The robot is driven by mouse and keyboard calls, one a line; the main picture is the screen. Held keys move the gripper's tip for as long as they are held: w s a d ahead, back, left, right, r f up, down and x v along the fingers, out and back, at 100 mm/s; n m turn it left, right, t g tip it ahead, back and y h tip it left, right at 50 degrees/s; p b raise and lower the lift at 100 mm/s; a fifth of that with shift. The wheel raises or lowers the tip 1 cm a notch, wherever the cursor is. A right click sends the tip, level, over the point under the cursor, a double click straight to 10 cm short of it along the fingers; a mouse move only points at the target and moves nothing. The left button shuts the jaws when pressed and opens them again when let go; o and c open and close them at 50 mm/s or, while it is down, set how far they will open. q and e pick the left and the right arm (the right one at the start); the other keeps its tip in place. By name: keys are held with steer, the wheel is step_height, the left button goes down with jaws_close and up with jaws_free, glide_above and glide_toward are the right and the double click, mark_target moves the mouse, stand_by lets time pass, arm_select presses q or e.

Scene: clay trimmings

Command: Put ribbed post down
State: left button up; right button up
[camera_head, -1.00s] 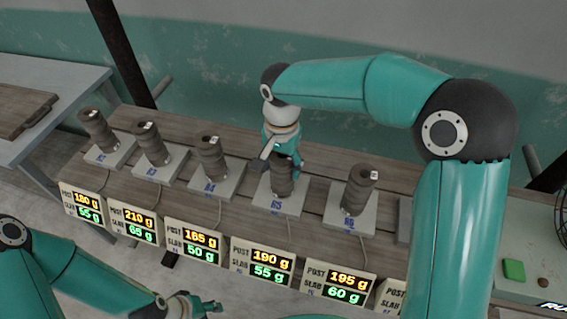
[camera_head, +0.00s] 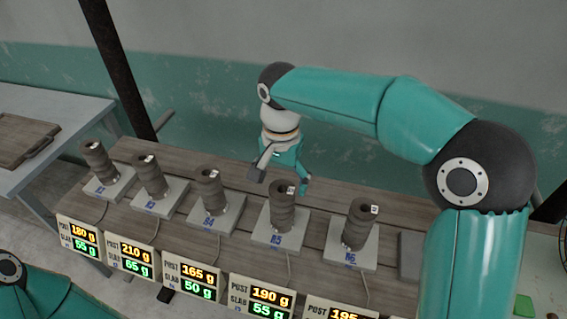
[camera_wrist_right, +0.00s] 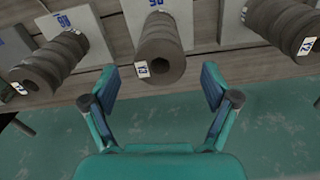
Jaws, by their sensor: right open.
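Several brown ribbed posts stand upright on pale slabs along a wooden bench. The post at slab R5 (camera_head: 282,207) is just in front of my right gripper (camera_head: 278,184), and its slab (camera_head: 262,238) lies flat beneath it. My right gripper is open and empty behind and above that post. In the right wrist view, the open fingers (camera_wrist_right: 158,88) point at a post (camera_wrist_right: 161,50) with a white tag; the post stands clear beyond them. My left arm (camera_head: 45,292) shows at the lower left, but its gripper is out of view.
Neighbouring posts stand at slab R6 (camera_head: 359,224) and to the left (camera_head: 209,190). Display cards with weights (camera_head: 259,299) line the bench front. The wooden bench (camera_head: 325,185) is bare behind the posts. A table with a board (camera_head: 22,138) stands at the left.

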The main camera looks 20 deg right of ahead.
step_height(320, 180, up, 5)
steer(key=shift+r, duration=0.15)
stand_by(0.6)
